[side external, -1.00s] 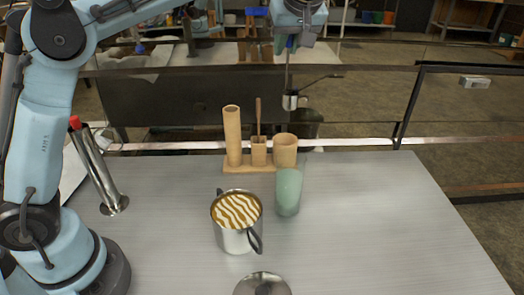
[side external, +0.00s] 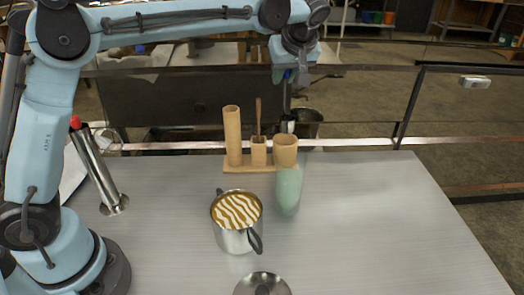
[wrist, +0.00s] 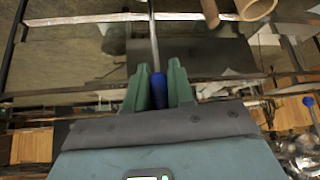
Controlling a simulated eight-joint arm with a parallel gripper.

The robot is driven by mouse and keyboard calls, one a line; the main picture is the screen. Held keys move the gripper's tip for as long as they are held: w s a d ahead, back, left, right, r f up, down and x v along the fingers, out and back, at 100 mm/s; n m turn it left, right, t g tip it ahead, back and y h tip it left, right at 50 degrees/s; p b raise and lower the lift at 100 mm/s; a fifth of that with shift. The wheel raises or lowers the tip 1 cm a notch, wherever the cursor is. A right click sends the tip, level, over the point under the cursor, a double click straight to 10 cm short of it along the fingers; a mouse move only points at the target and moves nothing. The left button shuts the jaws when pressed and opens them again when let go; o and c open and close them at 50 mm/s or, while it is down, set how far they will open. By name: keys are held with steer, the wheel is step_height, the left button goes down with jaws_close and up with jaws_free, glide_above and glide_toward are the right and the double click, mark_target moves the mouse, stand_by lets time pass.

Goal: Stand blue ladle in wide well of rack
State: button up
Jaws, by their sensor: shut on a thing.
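The blue ladle has a blue handle (wrist: 159,90) and a thin metal shaft (side external: 287,97). My gripper (wrist: 160,78) is shut on the blue handle, seen between its green fingers in the wrist view. In the side view my gripper (side external: 290,78) is high, and the ladle hangs upright with its metal bowl (side external: 288,127) just above the wide well's rim in the picture. Whether it is over or behind the well is unclear. The wooden rack (side external: 238,168) has a tall narrow tube, a small middle holder and the wide well (side external: 286,150) at right.
A wooden stick (side external: 258,117) stands in the middle holder. A pale green vessel (side external: 288,190) stands in front of the wide well. A metal pot (side external: 236,222) and a round metal lid (side external: 262,285) are nearer. The table's right side is clear.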

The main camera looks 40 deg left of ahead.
mark_target(284, 105)
step_height(284, 105, down, 9)
stand_by(1.2)
steer(key=o, duration=0.9)
steer(key=shift+o, duration=0.4)
steer(key=o, duration=0.8)
steer(key=shift+o, duration=0.2)
steer(key=shift+r, duration=0.1)
steer(key=shift+v, duration=3.65)
